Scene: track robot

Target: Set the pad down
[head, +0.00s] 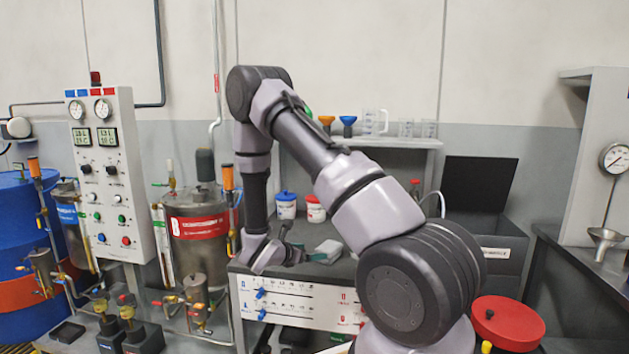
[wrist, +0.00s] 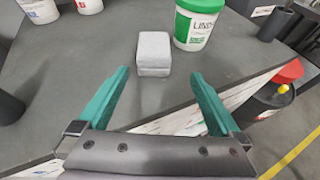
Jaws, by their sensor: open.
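The pad (wrist: 152,54) is a pale grey-white block lying on the dark grey bench top. It also shows in the head view (head: 328,248), just right of my gripper (head: 288,243). In the wrist view my gripper (wrist: 160,74) has its two teal fingers spread wide, with nothing between them. The pad lies just beyond the fingertips, roughly centred between them, and is free of both fingers as far as I can see.
A white tub with a green label (wrist: 197,22) stands right of the pad. Blue-lidded (head: 286,204) and red-lidded (head: 315,208) tubs stand at the back. A dark cylinder (wrist: 8,106) stands at the left. The bench's front edge is close, with a red-topped container (wrist: 268,100) beyond it.

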